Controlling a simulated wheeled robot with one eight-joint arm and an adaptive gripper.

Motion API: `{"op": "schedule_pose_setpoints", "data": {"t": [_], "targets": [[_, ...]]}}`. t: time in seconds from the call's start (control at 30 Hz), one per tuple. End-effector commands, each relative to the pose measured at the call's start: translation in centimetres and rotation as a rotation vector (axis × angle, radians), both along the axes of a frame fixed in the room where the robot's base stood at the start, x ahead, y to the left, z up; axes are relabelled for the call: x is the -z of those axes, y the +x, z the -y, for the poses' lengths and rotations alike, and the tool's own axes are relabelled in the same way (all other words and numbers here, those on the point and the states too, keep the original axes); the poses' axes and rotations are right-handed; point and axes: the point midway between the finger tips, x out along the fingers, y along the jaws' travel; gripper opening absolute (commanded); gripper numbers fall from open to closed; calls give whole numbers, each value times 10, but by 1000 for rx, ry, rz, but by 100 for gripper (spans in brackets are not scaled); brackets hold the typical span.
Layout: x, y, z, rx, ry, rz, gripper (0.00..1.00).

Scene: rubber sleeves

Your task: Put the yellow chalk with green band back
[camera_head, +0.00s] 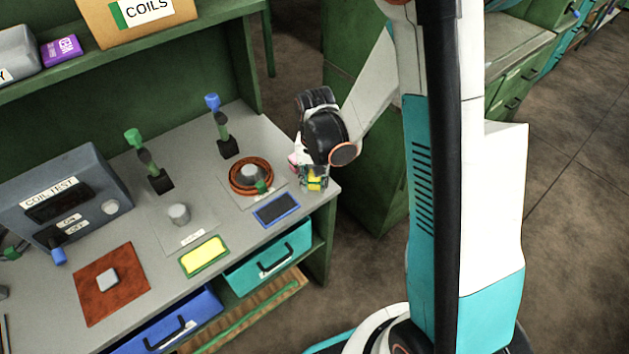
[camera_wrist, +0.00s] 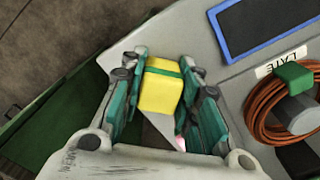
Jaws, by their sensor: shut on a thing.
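The yellow chalk with green band (camera_wrist: 160,90) is a yellow block with a green strip near one end. It sits between the two fingers of my gripper (camera_wrist: 162,78) in the wrist view, and the gripper is shut on it. In the head view, my gripper (camera_head: 314,174) is at the right end of the grey bench top, with a small yellow part of the chalk (camera_head: 314,184) showing. I cannot tell whether the chalk touches the bench.
A blue-framed dark panel (camera_head: 276,210) and a copper coil (camera_head: 251,176) lie left of my gripper. A yellow panel with green frame (camera_head: 204,256) lies at the front edge. Two upright levers (camera_head: 223,132) stand behind. A pink thing (camera_wrist: 181,143) shows beside a finger.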

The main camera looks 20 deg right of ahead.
Motion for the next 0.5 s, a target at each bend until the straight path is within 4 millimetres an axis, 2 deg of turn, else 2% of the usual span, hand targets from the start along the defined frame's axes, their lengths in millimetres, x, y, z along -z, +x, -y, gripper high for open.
{"op": "schedule_pose_setpoints", "data": {"t": [0.47, 0.5], "targets": [[7, 0, 0, 0, 0, 0, 4], [7, 0, 0, 0, 0, -1, 36]]}}
